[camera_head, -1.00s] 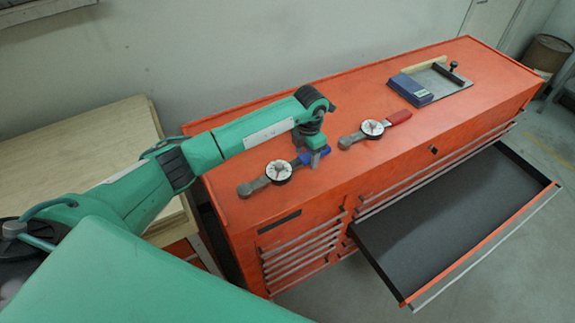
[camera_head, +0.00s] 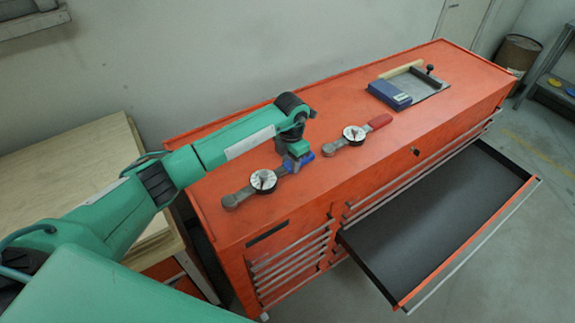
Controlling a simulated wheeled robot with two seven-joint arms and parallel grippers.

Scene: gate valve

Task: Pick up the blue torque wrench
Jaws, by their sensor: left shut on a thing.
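The blue torque wrench lies along the left part of the orange cabinet top (camera_head: 222,222), with its round white dial (camera_head: 263,181) and grey head pointing left toward the front. My left gripper (camera_head: 296,163) comes down from above and is shut on its blue handle (camera_head: 308,158), hiding part of it. I cannot tell whether the wrench is touching the top or slightly above it. A similar wrench with a red handle (camera_head: 379,121) lies to the right, apart from my gripper. My right gripper is not in view.
A grey plate with a blue box (camera_head: 389,95) and a black-knobbed part stands farther right on the cabinet. An open, empty drawer (camera_head: 445,220) juts out from the front. A wooden table (camera_head: 75,185) is at left. A wall runs behind.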

